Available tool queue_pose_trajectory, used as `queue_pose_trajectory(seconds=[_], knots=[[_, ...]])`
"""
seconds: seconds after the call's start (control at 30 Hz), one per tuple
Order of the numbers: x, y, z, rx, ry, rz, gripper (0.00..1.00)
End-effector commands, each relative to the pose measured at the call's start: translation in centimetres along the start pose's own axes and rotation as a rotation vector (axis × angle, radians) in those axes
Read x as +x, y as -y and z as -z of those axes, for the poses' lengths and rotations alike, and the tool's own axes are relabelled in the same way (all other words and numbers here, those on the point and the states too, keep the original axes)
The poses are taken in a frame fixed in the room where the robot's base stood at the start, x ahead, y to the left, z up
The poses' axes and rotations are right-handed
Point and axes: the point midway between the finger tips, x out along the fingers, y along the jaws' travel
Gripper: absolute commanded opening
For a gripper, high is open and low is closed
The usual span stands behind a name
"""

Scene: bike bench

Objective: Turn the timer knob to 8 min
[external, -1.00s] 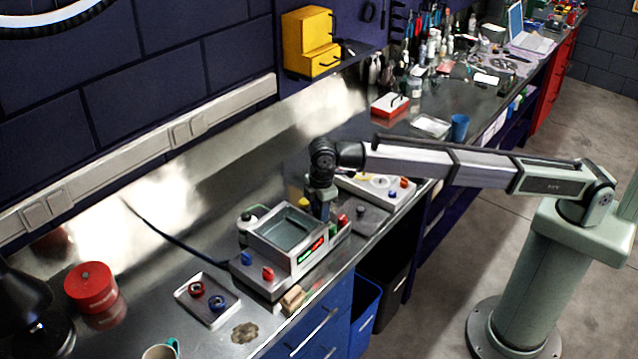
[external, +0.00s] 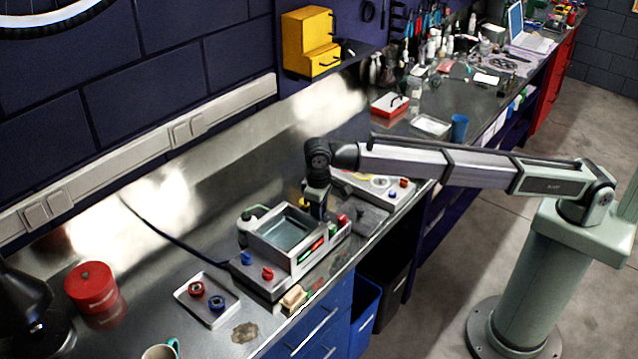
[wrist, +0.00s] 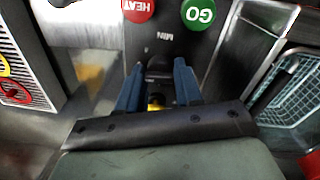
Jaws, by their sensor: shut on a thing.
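The bench machine (external: 277,283) has a metal basin and a lit red and green display on its front. My gripper (external: 318,208) points down at the basin's far right end. In the wrist view, the two blue fingers of my gripper (wrist: 158,80) are closed around the timer knob (wrist: 157,74), below the MIN label. The knob is dark and mostly hidden by the fingers, and a bit of yellow shows near it. Its pointer and dial numbers cannot be read. The red HEAT button (wrist: 139,9) and green GO button (wrist: 199,13) sit just beyond the fingers.
The basin with its wire basket (wrist: 292,85) lies close on the right in the wrist view. Another panel (external: 366,187) with coloured knobs stands behind my gripper. A white tray (external: 207,316) with red and blue rings and a red tin (external: 91,287) are at the left.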

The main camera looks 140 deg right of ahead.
Motion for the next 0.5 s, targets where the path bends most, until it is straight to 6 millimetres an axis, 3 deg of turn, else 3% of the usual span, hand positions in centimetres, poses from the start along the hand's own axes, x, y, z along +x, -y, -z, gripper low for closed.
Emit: queue_pose_trajectory(seconds=[0.5], knots=[[0.0, 0.26, 0.0, 0.458, 0.034, 0.004, 0.04]])
